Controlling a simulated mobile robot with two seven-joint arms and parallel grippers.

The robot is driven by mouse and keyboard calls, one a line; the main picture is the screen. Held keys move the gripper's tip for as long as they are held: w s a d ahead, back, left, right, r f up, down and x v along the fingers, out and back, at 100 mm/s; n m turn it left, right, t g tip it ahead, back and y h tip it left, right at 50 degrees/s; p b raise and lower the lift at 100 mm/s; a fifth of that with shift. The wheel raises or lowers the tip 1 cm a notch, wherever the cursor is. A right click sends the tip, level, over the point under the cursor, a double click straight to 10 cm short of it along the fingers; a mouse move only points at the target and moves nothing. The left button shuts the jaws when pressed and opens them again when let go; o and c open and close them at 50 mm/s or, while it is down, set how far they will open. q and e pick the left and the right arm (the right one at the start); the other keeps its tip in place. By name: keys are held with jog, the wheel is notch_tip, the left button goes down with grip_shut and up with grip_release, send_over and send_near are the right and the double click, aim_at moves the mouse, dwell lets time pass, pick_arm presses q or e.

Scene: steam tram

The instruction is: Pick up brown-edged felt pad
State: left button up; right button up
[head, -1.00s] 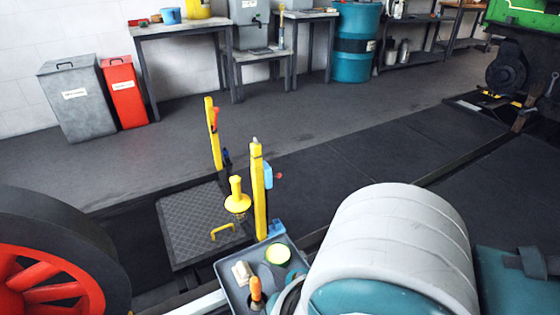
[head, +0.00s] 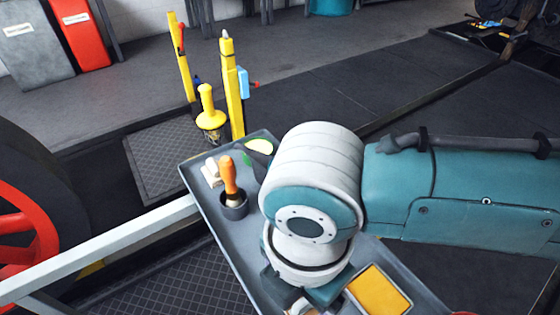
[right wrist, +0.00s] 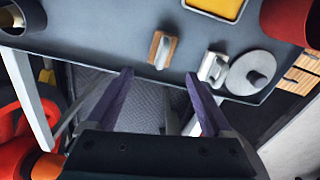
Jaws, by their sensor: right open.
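The brown-edged felt pad (right wrist: 162,50) lies on the grey tray in the right wrist view, close to the tray's edge, with a pale grip on top. My right gripper (right wrist: 158,73) is open and empty, its two fingers pointing toward the tray edge, with the pad ahead of the gap between them. A similar pale pad (right wrist: 213,68) without a brown edge lies to its right. In the head view my right wrist hides most of the gripper; a small pale and brown piece shows below it, too covered to identify. My left gripper is not in view.
The tray (head: 222,228) also holds an orange-handled brush in a dark cup (head: 234,207), pale blocks (head: 211,172) and a yellow pad (head: 380,290). A grey disc (right wrist: 250,72) and a red cup (right wrist: 290,20) show in the right wrist view. Yellow posts (head: 232,85) stand behind the tray.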

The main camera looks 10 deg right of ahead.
aim_at(297, 306)
notch_tip(297, 306, down, 6)
jog(key=b, duration=0.3)
jog(key=shift+r, duration=0.35)
jog(key=shift+c, duration=0.5)
grip_shut()
